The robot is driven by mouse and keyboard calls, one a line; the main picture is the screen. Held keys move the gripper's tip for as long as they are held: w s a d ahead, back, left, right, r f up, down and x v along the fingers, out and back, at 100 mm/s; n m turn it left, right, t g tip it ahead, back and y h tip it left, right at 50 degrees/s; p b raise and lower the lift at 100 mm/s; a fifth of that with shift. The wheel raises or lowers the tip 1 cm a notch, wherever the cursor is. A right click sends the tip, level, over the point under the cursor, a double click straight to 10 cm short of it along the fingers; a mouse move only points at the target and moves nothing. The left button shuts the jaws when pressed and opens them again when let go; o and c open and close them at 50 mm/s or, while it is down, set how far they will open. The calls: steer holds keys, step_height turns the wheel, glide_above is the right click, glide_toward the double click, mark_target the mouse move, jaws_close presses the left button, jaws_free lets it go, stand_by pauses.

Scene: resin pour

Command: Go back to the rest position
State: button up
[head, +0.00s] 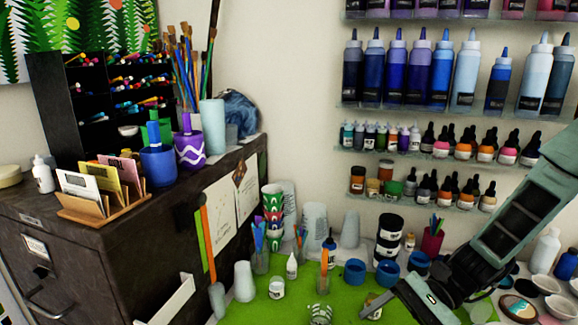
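My arm comes in from the right edge and slopes down to the lower left. My gripper (376,304) is low over the right part of the green mat (250,310), near the bottom edge of the picture. Its fingers are small and partly hidden by its own body, so I cannot tell whether they are open or shut. I see no object clearly held in it.
Blue cups (387,272), stacked black jars (390,238) and a red pen cup (432,240) stand behind my gripper. White bowls (543,284) are at the right. Bottle shelves (440,105) line the wall. A dark cabinet (130,240) fills the left.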

steer(key=s+a+r+n+t+h+b, duration=0.1)
steer(key=s+r+n+t+h+b, duration=0.1)
steer(key=s+n+h, duration=0.4)
steer(key=s+a+r+n+t+h+b, duration=0.1)
steer(key=s+n+h+b, duration=0.3)
steer(key=s+n, duration=0.5)
steer(key=a+n+t+h, duration=0.1)
steer(key=n, duration=0.2)
steer(key=shift+a+r+t+h, duration=0.25)
steer(key=shift+r+t+h, duration=0.05)
steer(key=shift+r+h, duration=0.1)
